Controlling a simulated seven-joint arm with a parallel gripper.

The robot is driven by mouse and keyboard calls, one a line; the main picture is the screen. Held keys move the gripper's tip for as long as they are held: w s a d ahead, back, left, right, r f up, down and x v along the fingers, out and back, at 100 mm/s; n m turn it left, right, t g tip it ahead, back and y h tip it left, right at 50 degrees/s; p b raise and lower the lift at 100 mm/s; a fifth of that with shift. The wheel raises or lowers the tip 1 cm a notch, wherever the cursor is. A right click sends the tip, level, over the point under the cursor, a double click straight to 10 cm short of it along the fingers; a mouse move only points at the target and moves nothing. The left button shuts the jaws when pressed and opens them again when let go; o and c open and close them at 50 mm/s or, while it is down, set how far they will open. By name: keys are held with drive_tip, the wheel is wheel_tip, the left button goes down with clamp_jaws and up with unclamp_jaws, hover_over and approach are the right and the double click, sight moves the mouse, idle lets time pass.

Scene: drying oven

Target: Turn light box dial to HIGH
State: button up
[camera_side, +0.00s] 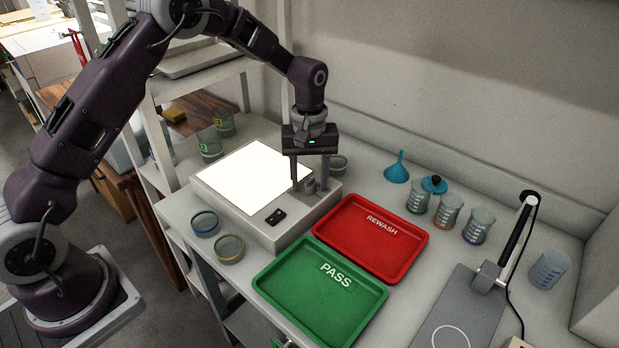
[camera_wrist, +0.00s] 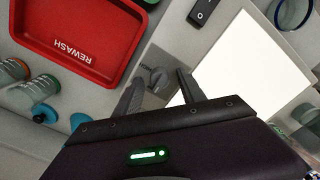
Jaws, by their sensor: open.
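The light box (camera_side: 258,229) stands on the bench with its white panel (camera_side: 252,176) lit; the panel also shows in the wrist view (camera_wrist: 250,70). Its grey dial (camera_side: 310,186) is on the top right part of the box, and it shows in the wrist view (camera_wrist: 159,78). The dial's setting cannot be read. My gripper (camera_side: 309,186) points down over the dial. In the wrist view my gripper (camera_wrist: 158,90) is open, with one finger on each side of the dial. Whether the fingers touch it cannot be told.
A black rocker switch (camera_side: 275,217) is on the box's front corner. A red REWASH tray (camera_side: 370,237) and a green PASS tray (camera_side: 320,293) lie to the right. Glass dishes (camera_side: 229,248) stand in front. Beakers (camera_side: 447,210) and a blue funnel (camera_side: 397,168) stand at the back right.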

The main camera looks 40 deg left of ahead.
drive_tip(key=shift+f, duration=0.1)
drive_tip(key=shift+c, duration=0.5)
clamp_jaws()
drive_tip(key=m, duration=1.3)
drive_tip(key=shift+m, duration=2.4)
